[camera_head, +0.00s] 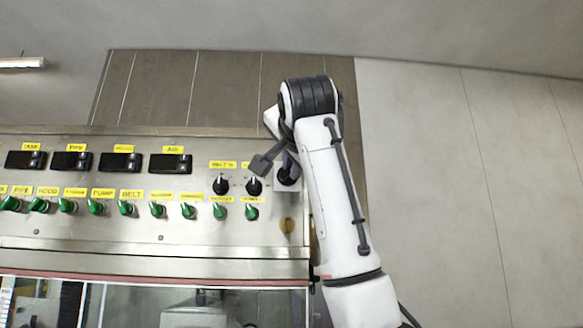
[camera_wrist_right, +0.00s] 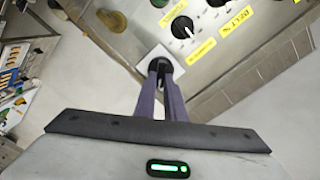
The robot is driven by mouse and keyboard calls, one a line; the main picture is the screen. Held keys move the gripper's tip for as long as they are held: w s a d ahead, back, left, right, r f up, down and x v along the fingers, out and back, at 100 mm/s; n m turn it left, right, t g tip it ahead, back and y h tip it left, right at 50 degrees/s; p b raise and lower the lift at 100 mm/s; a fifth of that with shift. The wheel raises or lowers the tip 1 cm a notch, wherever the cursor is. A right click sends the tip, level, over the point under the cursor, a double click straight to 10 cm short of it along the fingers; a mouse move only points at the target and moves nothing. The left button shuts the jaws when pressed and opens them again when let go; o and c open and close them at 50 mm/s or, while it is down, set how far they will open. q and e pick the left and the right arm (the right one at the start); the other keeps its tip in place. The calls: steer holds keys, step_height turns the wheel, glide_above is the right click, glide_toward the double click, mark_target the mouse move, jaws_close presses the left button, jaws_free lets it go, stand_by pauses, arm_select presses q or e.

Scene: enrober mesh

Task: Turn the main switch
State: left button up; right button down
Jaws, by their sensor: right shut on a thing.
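The main switch (camera_head: 289,177) is a black rotary knob at the right end of the steel control panel (camera_head: 240,238). In the right wrist view the knob (camera_wrist_right: 159,63) sits on a pale square plate. My right gripper (camera_head: 284,168) reaches it from the right side of the panel. In the right wrist view its two purple-grey fingers (camera_wrist_right: 162,78) are shut around the knob. The fingers hide part of the knob, and I cannot read its angle. My left gripper is not in view.
Two black selector knobs (camera_head: 220,185) stand just left of the switch. A row of green knobs (camera_head: 157,210) runs below several black displays (camera_head: 118,162). The floor right of my arm is clear.

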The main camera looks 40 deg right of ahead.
steer(key=m, duration=0.2)
steer(key=m+p, duration=0.1)
steer(key=m, duration=0.4)
steer(key=shift+d+f+m, duration=0.15)
steer(key=shift+f+m, duration=0.15)
steer(key=shift+f, duration=0.2)
steer(key=c, duration=1.8)
jaws_free()
steer(key=shift+s, duration=0.15)
steer(key=b+v, duration=0.2)
steer(key=v, duration=0.8)
steer(key=shift+s, duration=0.15)
